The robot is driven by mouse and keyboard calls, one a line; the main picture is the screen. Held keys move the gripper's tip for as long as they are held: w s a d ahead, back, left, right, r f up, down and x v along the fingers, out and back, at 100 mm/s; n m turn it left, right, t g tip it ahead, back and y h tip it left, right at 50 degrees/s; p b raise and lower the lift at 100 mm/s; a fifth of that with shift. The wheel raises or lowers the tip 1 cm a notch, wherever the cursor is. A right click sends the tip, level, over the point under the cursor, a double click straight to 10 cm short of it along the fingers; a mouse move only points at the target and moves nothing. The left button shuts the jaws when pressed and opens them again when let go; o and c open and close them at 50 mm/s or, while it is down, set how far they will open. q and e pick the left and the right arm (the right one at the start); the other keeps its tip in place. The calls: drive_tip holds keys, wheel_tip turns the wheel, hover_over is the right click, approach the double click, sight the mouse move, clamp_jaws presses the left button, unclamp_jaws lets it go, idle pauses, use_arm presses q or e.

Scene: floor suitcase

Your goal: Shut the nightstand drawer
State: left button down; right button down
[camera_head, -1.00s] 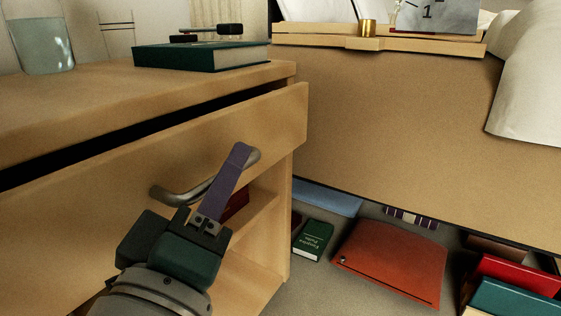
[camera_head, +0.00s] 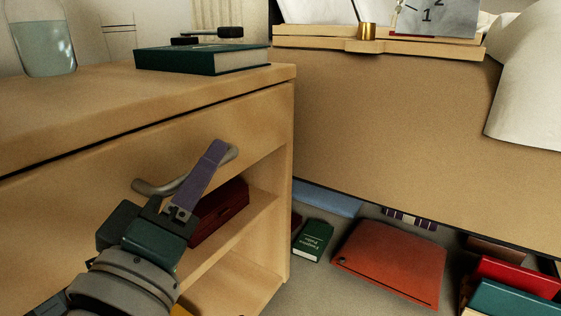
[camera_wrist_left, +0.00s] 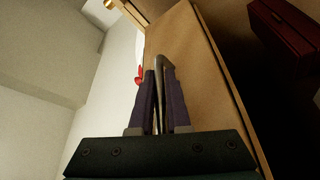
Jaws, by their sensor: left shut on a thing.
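The nightstand drawer (camera_head: 258,121) is at the left in the head view, its front nearly flush with the nightstand body. Only a thin dark line shows under the nightstand top (camera_head: 95,95). A curved grey metal handle (camera_head: 150,188) is on the drawer front. My left gripper (camera_head: 210,160) is shut on the handle. In the left wrist view its two purple fingers (camera_wrist_left: 160,95) close around the handle (camera_wrist_left: 160,68), with the drawer front (camera_wrist_left: 195,75) beside them. My right gripper is not in view.
A green book (camera_head: 205,58) and a glass jar (camera_head: 42,40) stand on the nightstand top. A dark red box (camera_head: 220,210) is on the shelf below the drawer. An orange folder (camera_head: 390,262) and a small green book (camera_head: 313,240) lie on the floor beside the bed (camera_head: 400,120).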

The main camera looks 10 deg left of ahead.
use_arm(q)
drive_tip(key=shift+w+a, duration=0.2)
drive_tip(key=shift+a, duration=0.45)
drive_tip(key=shift+d, duration=0.1)
drive_tip(key=c, duration=1.3)
unclamp_jaws()
drive_tip(key=shift+o, duration=0.7)
drive_tip(key=shift+a, duration=0.2)
drive_tip(key=shift+s+d, duration=0.1)
drive_tip(key=shift+d, duration=0.05)
